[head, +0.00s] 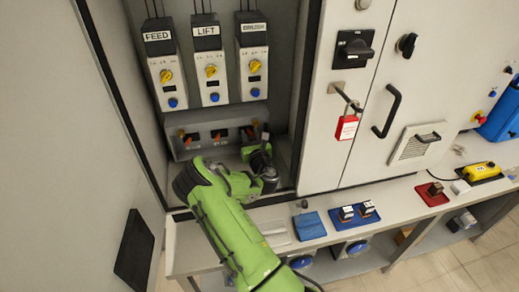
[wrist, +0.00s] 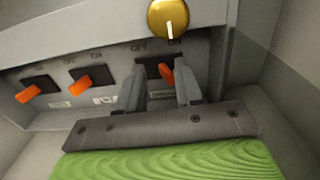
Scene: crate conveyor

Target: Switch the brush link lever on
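A row of three orange levers sits on a grey panel in the wrist view: a left lever (wrist: 28,94), a middle lever (wrist: 80,86) and a right lever (wrist: 167,74). OFF and ON marks show above the right lever. Its name plate is partly hidden and unreadable, so I cannot confirm that it is the brush link lever. My gripper (wrist: 161,88) is open, with one finger on each side of the right lever. I cannot tell whether either finger touches it. In the head view my gripper (head: 264,143) is at the right end of the lever panel (head: 180,150).
A yellow knob (wrist: 169,18) sits just above my fingers. The cabinet's side wall is close on the right. Boxes labelled FEED (head: 160,75) and LIFT (head: 208,70) hang above. A red padlock tag (head: 347,127) hangs right of the open compartment.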

